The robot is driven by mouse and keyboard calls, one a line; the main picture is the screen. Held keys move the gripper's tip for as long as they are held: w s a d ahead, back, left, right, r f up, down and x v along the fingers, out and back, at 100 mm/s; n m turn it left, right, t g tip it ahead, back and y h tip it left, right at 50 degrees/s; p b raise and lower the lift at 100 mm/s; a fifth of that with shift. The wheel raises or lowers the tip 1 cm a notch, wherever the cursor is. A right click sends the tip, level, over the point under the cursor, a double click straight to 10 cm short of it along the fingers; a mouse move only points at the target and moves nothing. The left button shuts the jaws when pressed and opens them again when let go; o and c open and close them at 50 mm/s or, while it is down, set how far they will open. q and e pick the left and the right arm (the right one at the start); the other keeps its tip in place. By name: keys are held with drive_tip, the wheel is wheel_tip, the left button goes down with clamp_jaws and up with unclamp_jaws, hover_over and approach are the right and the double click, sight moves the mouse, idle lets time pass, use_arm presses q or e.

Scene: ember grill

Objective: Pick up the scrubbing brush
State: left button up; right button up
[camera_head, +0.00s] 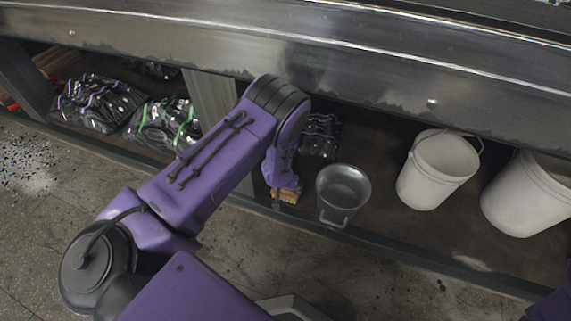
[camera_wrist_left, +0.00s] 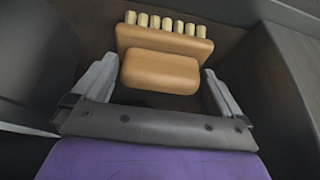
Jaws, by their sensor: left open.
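The scrubbing brush (camera_wrist_left: 160,72) is a light wooden block with a raised grip and a row of pale bristle tufts along its far side. It lies on the dark shelf floor. In the head view only a small part of the brush (camera_head: 287,196) shows below my left wrist. My left gripper (camera_wrist_left: 160,85) is open, with one finger on each side of the wooden grip. Gaps show between the fingers and the wood, so it does not hold the brush. In the head view my left arm hides most of the gripper and the brush. My right gripper is not seen.
Two pale buckets, one here (camera_head: 436,170) and a larger one (camera_head: 532,195), stand farther right. Black bags (camera_head: 97,103) lie at the left. A steel counter edge (camera_head: 300,50) overhangs the shelf.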

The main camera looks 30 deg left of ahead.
use_arm(q)
drive_tip(key=c, duration=0.9)
drive_tip(key=shift+o, duration=0.2)
drive_tip(key=shift+r, duration=0.1)
drive_tip(key=shift+r+p, duration=0.55)
drive_tip(key=shift+p, duration=0.1)
wheel_tip(320, 180, up, 4)
drive_tip(key=p, duration=0.3)
drive_tip(key=shift+s+d+f+p, duration=0.1)
drive_tip(key=shift+f+p, duration=0.1)
drive_tip(key=shift+p, duration=0.15)
drive_tip(key=s+d+r+p, duration=0.8)
drive_tip(key=s+p, duration=0.2)
drive_tip(key=p, duration=0.1)
drive_tip(key=shift+s+d, duration=0.35)
drive_tip(key=shift+r, duration=0.1)
